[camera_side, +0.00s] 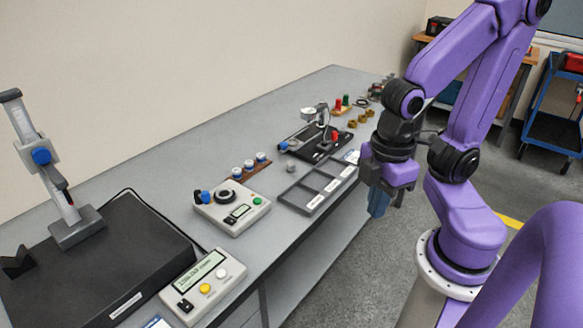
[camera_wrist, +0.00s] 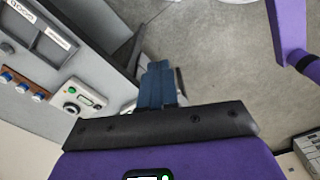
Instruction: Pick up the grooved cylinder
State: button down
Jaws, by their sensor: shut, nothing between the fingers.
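A small grey round thing also shows at the left edge of the wrist view (camera_wrist: 7,48). My gripper (camera_side: 377,204) hangs fingers-down in front of the bench edge, over the floor, to the right of the piece and clear of it. In the wrist view its blue fingers (camera_wrist: 158,82) are together with nothing between them.
The dark divided tray (camera_side: 283,200) with white labels lies near the bench's front edge, between the piece and my gripper. A control box (camera_side: 250,217) with a dial stands left. A black fixture (camera_side: 300,150) is behind. A black-based stand (camera_side: 120,255) fills the near bench end.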

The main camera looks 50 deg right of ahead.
dwell(0.3)
jog(key=c, duration=0.7)
grip_release()
jog(key=shift+c, duration=0.2)
